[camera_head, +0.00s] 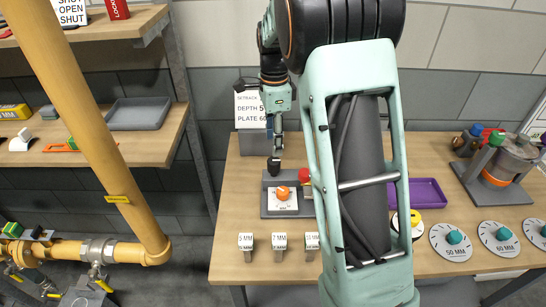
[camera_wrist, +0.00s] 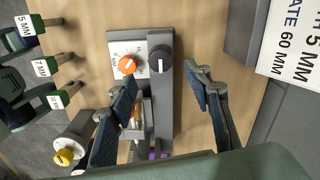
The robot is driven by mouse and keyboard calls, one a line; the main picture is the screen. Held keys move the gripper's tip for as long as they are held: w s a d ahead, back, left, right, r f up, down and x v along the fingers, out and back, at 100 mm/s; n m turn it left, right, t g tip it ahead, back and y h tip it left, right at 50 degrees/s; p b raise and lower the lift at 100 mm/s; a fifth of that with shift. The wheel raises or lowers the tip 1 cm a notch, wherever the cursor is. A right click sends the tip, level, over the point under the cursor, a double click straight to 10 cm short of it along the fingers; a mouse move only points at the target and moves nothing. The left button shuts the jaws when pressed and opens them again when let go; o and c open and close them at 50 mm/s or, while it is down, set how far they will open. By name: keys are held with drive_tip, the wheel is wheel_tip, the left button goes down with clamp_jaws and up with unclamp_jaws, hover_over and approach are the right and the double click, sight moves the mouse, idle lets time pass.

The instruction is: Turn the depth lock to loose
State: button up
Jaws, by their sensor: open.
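A grey setting fixture (camera_head: 268,206) stands on the wooden table. It carries an orange knob (camera_head: 283,193) on a white marked plate (camera_head: 284,206) and a black knob (camera_head: 274,166) behind it. In the wrist view the orange knob (camera_wrist: 127,65) and the black knob (camera_wrist: 160,58) with a white pointer line sit side by side. No readable label shows which one is the depth lock. My gripper (camera_wrist: 163,80) is open and empty, its fingers on either side of the black knob's line. In the head view my gripper (camera_head: 277,146) is right above the black knob; contact cannot be told.
A red knob (camera_head: 304,175) is at the fixture's right, partly behind my arm. A sign (camera_head: 262,108) stands behind. Gauge blocks (camera_head: 246,247) line the front edge. A purple tray (camera_head: 427,193) and round plates (camera_head: 451,242) are to the right. The table's left part is bare.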

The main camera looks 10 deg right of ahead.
sight(274, 160)
wheel_tip(274, 160, down, 9)
drive_tip(key=shift+r+p, duration=0.1)
drive_tip(key=shift+p, duration=0.25)
drive_tip(key=shift+c, duration=0.6)
drive_tip(key=c, duration=1)
